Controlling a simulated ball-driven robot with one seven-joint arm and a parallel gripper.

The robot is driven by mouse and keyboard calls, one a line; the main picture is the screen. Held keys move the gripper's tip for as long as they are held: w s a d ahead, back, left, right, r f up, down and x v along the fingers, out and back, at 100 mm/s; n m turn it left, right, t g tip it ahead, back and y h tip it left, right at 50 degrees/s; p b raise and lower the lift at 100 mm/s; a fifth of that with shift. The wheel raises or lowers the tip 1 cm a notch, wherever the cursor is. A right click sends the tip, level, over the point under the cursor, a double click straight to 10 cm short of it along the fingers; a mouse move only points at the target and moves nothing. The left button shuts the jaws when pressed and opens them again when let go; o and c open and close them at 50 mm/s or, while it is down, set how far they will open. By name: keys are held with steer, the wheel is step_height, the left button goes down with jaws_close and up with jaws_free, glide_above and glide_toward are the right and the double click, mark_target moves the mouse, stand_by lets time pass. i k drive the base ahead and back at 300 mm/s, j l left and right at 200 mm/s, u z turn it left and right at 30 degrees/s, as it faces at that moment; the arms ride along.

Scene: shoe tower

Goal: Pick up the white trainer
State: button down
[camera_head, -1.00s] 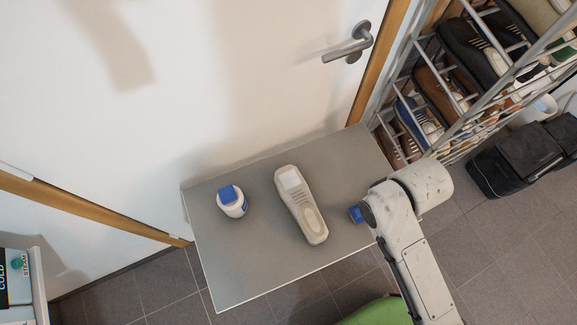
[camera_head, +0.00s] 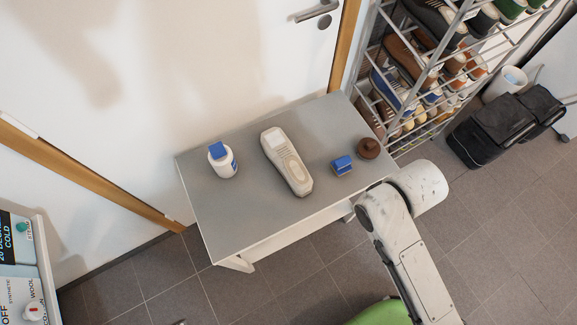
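The white trainer (camera_head: 286,162) lies on the grey tabletop (camera_head: 235,215), near its middle, with its long axis slanting from upper left to lower right. It looks off-white and nothing touches it. My arm shows at the lower right, past the table's right front corner. My gripper is not in the view, so its fingers cannot be seen.
A shoe rack (camera_head: 425,70) and black bags (camera_head: 500,125) stand at the right.

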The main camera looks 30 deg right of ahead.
mark_target(280, 150)
steer(key=k+j, duration=0.1)
steer(key=j, duration=0.75)
steer(key=k+j, duration=0.15)
steer(key=j, duration=0.3)
steer(key=z, duration=0.05)
